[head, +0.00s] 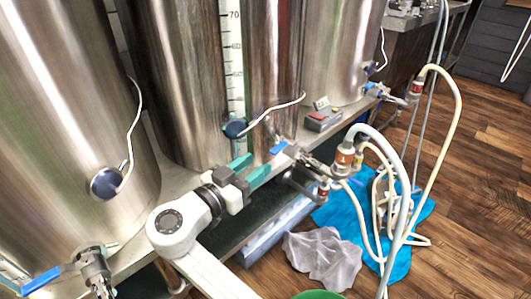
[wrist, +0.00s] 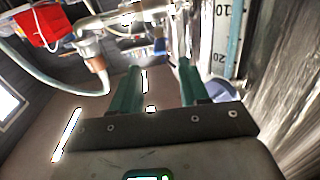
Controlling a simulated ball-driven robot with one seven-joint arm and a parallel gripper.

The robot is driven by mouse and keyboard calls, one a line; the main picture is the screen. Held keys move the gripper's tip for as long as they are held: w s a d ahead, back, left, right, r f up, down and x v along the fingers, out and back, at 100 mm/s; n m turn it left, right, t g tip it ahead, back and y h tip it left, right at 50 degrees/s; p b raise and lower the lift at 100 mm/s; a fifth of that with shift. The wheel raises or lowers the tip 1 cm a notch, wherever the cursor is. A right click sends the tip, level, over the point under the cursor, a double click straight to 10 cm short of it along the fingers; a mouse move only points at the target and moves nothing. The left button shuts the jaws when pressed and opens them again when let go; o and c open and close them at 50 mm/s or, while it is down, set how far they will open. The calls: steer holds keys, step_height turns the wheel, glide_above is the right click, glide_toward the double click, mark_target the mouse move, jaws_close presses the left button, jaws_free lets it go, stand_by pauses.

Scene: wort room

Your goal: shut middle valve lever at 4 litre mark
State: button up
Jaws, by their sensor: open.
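The middle steel tank (head: 185,70) has a white scale strip (head: 235,50) with large numbers. A valve with a blue lever (head: 278,147) sticks out low at its front right. My gripper (head: 260,162) has teal fingers, open and empty, pointing at this valve just left of and below the lever, apparently apart from it. In the wrist view, pale valve pipework (wrist: 92,42) lies beyond the open fingers (wrist: 157,70), and part of the scale (wrist: 222,25) shows at the right. I cannot read the liquid level, and the lever is not clear there.
A left tank has its own blue-lever valve (head: 95,265); another valve (head: 385,92) is at the right tank. Pale hoses (head: 405,180) loop to the floor over a blue sheet (head: 330,208). A grey cloth (head: 322,258) and a green rim (head: 318,294) lie below. Wood floor at right is free.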

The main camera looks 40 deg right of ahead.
steer(key=shift+v, duration=0.8)
steer(key=shift+c, duration=0.3)
